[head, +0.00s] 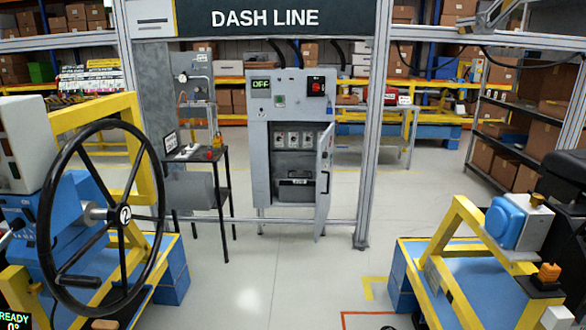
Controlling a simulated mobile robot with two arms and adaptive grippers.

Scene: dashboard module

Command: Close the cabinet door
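The grey cabinet (258,165) stands in the middle of the head view, under the "DASH LINE" sign. Its door (323,178) is open, swung outward at the right side of the cabinet and seen nearly edge-on. A dark handle shows on the door. Inside the opening are several switch-like units on an upper row and a dark box (296,188) below. A panel with an "OFF" display (261,84) and a red switch (316,87) sits above the opening. Neither of my grippers shows in this view.
A small black side table (205,157) stands left of the cabinet. A steering wheel rig (124,214) fills the left foreground, and a yellow-framed station (459,235) stands at the right. Grey frame posts (372,150) flank the cabinet. The floor (270,275) between the stations is clear.

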